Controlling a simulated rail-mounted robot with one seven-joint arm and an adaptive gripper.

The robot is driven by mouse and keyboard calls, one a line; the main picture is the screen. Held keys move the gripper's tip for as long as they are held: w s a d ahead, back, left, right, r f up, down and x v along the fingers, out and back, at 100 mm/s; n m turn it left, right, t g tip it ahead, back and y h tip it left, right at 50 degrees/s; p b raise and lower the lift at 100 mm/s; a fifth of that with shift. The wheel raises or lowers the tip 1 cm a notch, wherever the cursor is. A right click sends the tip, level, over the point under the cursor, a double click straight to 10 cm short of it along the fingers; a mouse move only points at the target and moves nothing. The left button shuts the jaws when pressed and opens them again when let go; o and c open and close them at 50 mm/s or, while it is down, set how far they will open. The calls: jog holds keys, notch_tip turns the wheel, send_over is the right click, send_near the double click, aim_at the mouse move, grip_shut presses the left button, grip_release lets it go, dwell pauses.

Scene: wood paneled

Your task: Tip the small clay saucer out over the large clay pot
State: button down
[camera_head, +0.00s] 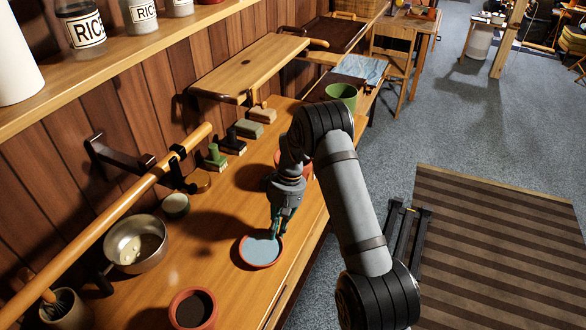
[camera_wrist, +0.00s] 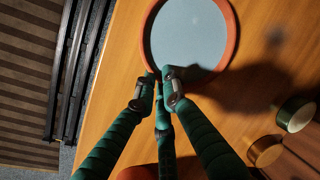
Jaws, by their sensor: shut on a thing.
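The small clay saucer (camera_head: 261,267) has a terracotta rim and a flat pale blue-grey inside. It appears roughly level near the front edge of the wooden counter. My gripper (camera_head: 274,236) reaches down to its far right rim and is shut on it. The saucer also fills the top of the wrist view (camera_wrist: 235,38), with my dark green fingers (camera_wrist: 170,88) at its lower rim. I cannot tell whether it touches the counter. A clay pot (camera_head: 193,290) with a dark inside stands in front. Another terracotta thing (camera_head: 279,157) is mostly hidden behind my arm.
A metal pan (camera_head: 118,240) and a small green-and-white cup (camera_head: 175,204) stand left of the saucer. A wooden rail (camera_head: 130,215) runs along the wall. A green pot (camera_head: 342,94) stands farther back. Bare counter lies between the pan and the saucer.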

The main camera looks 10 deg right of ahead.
jog(key=shift+r+p, duration=1.55)
jog(key=shift+r, duration=0.95)
jog(key=c, duration=2.4)
grip_release()
jog(key=shift+c, duration=0.2)
grip_shut()
